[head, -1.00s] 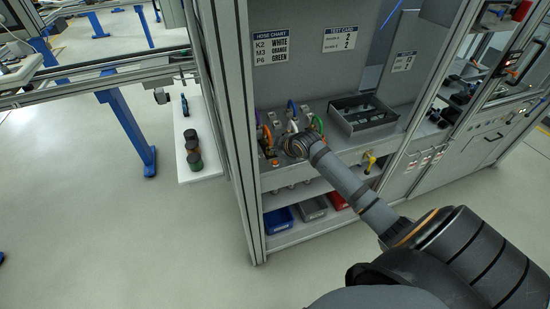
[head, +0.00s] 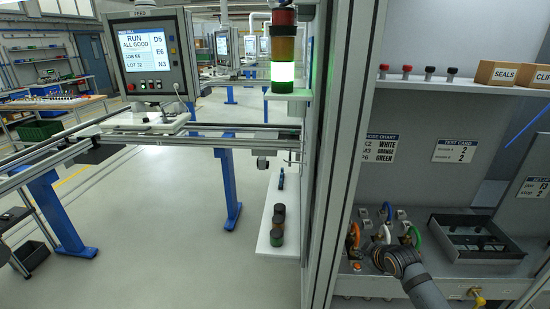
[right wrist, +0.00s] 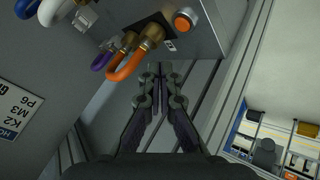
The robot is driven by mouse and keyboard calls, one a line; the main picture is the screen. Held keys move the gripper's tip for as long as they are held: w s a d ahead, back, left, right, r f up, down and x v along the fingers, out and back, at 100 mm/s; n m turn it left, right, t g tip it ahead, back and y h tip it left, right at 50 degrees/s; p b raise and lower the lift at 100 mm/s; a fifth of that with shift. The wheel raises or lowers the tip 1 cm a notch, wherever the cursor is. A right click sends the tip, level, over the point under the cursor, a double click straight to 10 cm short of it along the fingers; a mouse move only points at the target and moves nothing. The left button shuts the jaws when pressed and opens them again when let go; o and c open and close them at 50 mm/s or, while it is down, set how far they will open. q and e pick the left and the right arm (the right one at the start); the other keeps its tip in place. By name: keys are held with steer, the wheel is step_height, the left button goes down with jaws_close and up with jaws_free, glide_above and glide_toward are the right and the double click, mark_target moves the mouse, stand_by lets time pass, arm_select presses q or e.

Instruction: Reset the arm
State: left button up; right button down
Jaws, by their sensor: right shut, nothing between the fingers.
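My right gripper (right wrist: 159,72) is shut with nothing between its fingers, and its two fingertips meet in the middle of the right wrist view. In the head view my right arm reaches in from the lower right, and its wrist hides most of the gripper in front of the hose panel. An orange hose (right wrist: 126,66) and a purple hose (right wrist: 101,61) are left of the fingertips in the wrist view, apart from them. An orange button (right wrist: 183,21) is above and right of the fingertips. My left gripper is not in view.
Green (head: 415,236) and blue (head: 388,210) hoses stand around my right wrist in the head view. A dark-rimmed tray (head: 485,250) is to the right. A grey frame post (head: 345,130) stands left of the panel. A screen (head: 147,50) and conveyor rails are farther left.

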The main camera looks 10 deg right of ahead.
steer(key=s+a+f+m+g, duration=0.2)
steer(key=s+a+f, duration=0.3)
steer(key=s+a, duration=0.45)
steer(key=s+a+r+m+g, duration=0.1)
steer(key=s+m+g, duration=0.15)
steer(key=s, duration=0.65)
steer(key=s+a+r+m+g, duration=0.1)
steer(key=s+a+m, duration=0.15)
steer(key=s, duration=0.55)
steer(key=s+d+f+g+b, duration=0.1)
steer(key=s+d+f, duration=0.1)
steer(key=f, duration=1.3)
steer(key=s+d+f, duration=0.2)
steer(key=f, duration=1.3)
steer(key=s+f+m+g, duration=0.1)
steer(key=s+f, duration=1.4)
steer(key=s, duration=0.2)
steer(key=shift+s+d+b, duration=0.15)
steer(key=shift+d+b, duration=0.25)
